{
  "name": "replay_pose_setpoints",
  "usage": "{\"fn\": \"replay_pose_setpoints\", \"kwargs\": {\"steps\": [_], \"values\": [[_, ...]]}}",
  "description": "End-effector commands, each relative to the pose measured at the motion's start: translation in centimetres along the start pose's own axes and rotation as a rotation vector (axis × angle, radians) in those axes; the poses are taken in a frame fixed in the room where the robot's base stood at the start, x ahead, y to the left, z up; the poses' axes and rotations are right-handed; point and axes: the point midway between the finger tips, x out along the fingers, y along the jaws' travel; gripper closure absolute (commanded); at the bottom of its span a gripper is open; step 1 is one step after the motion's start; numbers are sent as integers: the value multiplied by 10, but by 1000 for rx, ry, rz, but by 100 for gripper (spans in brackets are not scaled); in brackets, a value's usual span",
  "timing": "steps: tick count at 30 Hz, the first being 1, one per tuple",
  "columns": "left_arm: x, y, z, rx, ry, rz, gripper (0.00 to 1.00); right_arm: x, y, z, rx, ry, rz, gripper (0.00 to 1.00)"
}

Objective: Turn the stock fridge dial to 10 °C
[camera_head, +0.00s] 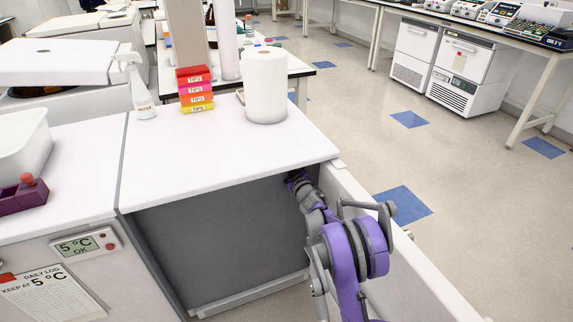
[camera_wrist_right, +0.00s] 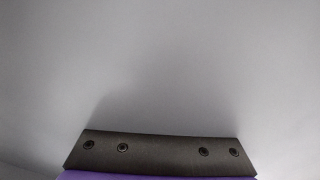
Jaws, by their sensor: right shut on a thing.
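A white-topped cabinet (camera_head: 218,150) stands in the middle of the head view; its front is a dark grey, shadowed space (camera_head: 220,235). A white door-like panel (camera_head: 412,285) stands swung out along its right side. My right arm reaches between them. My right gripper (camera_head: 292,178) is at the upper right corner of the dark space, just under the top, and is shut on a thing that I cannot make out. No dial shows clearly in either view. The right wrist view shows a plain grey surface (camera_wrist_right: 160,60) close up. My left gripper is not in view.
The unit at left has a display (camera_head: 78,246) reading 5 °C OK and a daily log sheet (camera_head: 50,292) saying keep at 5 °C. A paper roll (camera_head: 265,88), tip boxes (camera_head: 194,90) and a spray bottle (camera_head: 140,90) stand on top. Floor at right is clear.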

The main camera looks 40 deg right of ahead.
Motion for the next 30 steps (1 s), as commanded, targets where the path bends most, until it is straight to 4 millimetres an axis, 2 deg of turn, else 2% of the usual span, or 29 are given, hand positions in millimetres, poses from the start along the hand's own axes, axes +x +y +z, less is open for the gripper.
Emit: {"fn": "replay_pose_setpoints", "kwargs": {"steps": [11,12,16,26,30], "values": [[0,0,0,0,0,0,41,0,-1,0,-4,0,0,100],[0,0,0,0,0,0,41,0,-1,0,-4,0,0,51],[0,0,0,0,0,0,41,0,0,0,-4,0,0,27],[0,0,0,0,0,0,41,-2,0,0,-3,0,0,26],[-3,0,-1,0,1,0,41,-17,1,0,-5,0,1,26]]}}
